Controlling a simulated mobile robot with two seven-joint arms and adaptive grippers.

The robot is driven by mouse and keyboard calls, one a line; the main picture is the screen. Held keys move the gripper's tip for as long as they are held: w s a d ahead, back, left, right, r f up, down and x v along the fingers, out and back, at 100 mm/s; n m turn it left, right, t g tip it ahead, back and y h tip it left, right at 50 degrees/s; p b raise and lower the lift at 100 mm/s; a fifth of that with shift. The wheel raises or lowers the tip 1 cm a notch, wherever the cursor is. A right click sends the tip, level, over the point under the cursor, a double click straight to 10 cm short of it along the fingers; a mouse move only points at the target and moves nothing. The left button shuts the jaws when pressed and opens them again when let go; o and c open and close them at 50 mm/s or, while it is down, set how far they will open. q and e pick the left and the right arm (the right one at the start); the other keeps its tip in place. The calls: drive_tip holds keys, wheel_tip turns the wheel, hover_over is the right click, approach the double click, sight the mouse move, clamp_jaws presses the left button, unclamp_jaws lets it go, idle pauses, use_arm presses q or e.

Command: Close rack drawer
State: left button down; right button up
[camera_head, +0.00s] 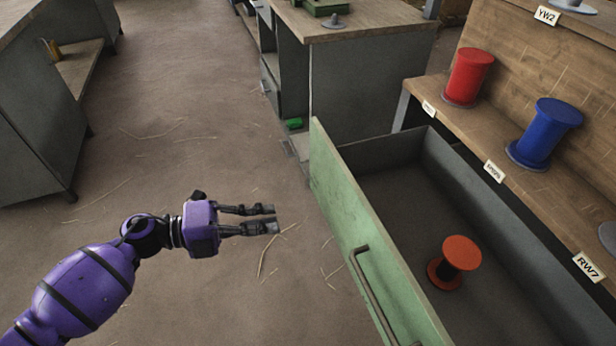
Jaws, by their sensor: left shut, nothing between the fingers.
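The rack drawer (340,220) is pulled open, with its pale green front facing left and its dark grey tray to the right. A dark bar handle (367,290) is on the drawer front. An orange-red spool (461,254) stands inside the drawer. My left gripper (276,218) is left of the drawer front, apart from it, pointing right over the floor. Its two dark fingers lie close together with nothing between them. My right gripper is not in view.
A wooden rack shelf (465,130) above the drawer holds a red spool (468,78) and a blue spool (545,133). A workbench (350,25) stands behind the drawer, another bench (40,120) at left. The straw-strewn floor (180,130) between is clear.

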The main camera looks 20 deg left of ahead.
use_arm(q)
drive_tip(key=w+a+r+t, duration=0.2)
drive_tip(key=w+a, duration=0.1)
approach(332, 180)
drive_tip(key=x, duration=0.5)
drive_tip(key=shift+w+d+f+b, duration=0.1)
drive_tip(key=shift+w+d+b, duration=0.15)
drive_tip(key=shift+d+b, duration=0.1)
drive_tip(key=shift+w+d, duration=0.25)
drive_tip(key=shift+d, duration=0.15)
